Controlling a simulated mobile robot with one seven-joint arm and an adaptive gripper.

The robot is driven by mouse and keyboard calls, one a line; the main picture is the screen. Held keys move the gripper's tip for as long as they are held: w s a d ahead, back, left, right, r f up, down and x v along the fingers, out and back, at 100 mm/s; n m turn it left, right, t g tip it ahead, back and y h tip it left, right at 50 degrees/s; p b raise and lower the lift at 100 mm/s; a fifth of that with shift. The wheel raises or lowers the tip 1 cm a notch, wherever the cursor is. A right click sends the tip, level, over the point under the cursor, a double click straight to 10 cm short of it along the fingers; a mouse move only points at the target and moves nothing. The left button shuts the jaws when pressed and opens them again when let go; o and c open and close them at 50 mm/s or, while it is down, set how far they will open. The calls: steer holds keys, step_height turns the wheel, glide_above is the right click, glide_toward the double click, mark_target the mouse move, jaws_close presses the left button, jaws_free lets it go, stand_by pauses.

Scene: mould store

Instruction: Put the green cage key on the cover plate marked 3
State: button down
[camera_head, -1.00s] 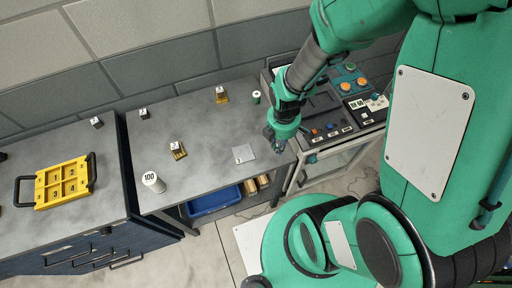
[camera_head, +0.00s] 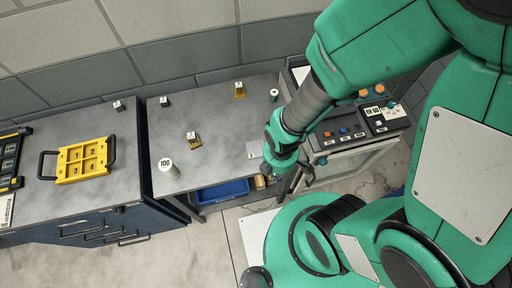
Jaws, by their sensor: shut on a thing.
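My gripper (camera_head: 268,175) is low at the front right edge of the grey worktop, just in front of a pale square plate (camera_head: 254,149). The plate lies flat and bears a small mark, too small to read surely. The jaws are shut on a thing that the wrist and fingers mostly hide. No green cage key shows lying elsewhere, so the held thing seems to be the key, though its shape cannot be made out.
A white cylinder marked 100 (camera_head: 168,168), a yellow-brown block (camera_head: 193,140), another block (camera_head: 240,91) and a green-and-white cylinder (camera_head: 273,96) stand on the worktop. A yellow numbered tray (camera_head: 83,178) is on the left bench. A control panel (camera_head: 362,125) stands right.

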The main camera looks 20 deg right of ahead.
stand_by(0.4)
glide_above(256, 148)
steer(key=shift+w+f+b, duration=0.15)
steer(key=shift+f+b, duration=0.3)
steer(key=shift+f, duration=0.3)
steer(key=shift+f, duration=0.1)
steer(key=shift+f, duration=1.65)
steer(key=shift+f+b, duration=0.15)
steer(key=shift+b, duration=0.2)
steer(key=c, duration=1.6)
jaws_free()
steer(key=shift+r+p, duration=0.95)
steer(key=shift+r, duration=5.2)
